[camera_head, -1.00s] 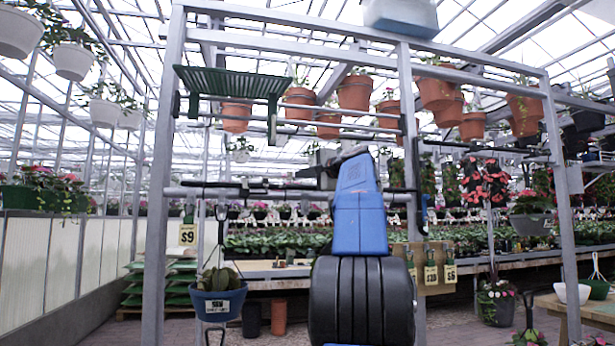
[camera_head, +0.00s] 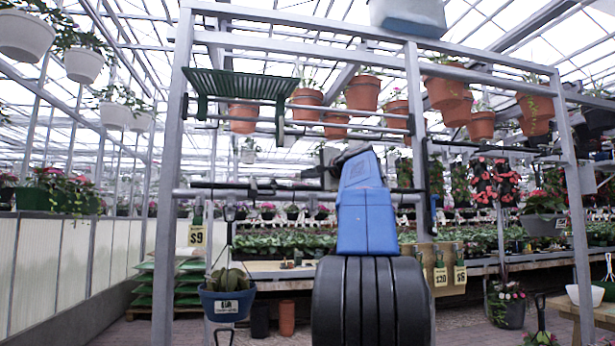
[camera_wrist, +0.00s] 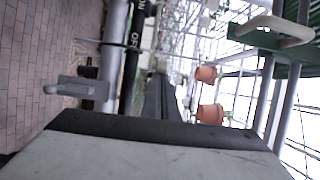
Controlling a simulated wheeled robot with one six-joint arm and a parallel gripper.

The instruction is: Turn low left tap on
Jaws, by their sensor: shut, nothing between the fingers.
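The low pipe (camera_head: 300,194) runs across the rack, with a black fitting (camera_head: 235,184) at its left part. In the wrist view a black strip with white ON and OFF lettering (camera_wrist: 134,40) lies beside a light pipe, and a grey lever-like handle (camera_wrist: 82,88) sticks out on the left; I take this to be the low left tap. My gripper (camera_wrist: 163,80) is shut and empty, pointing into the scene to the right of the handle, with no contact visible.
A green slatted shelf (camera_head: 238,84) hangs above the low pipe on the left. A blue hanging pot (camera_head: 227,302) is below it. Terracotta pots (camera_head: 362,93) hang along the top. Grey posts (camera_head: 171,200) frame the rack, and a plant bench stands behind.

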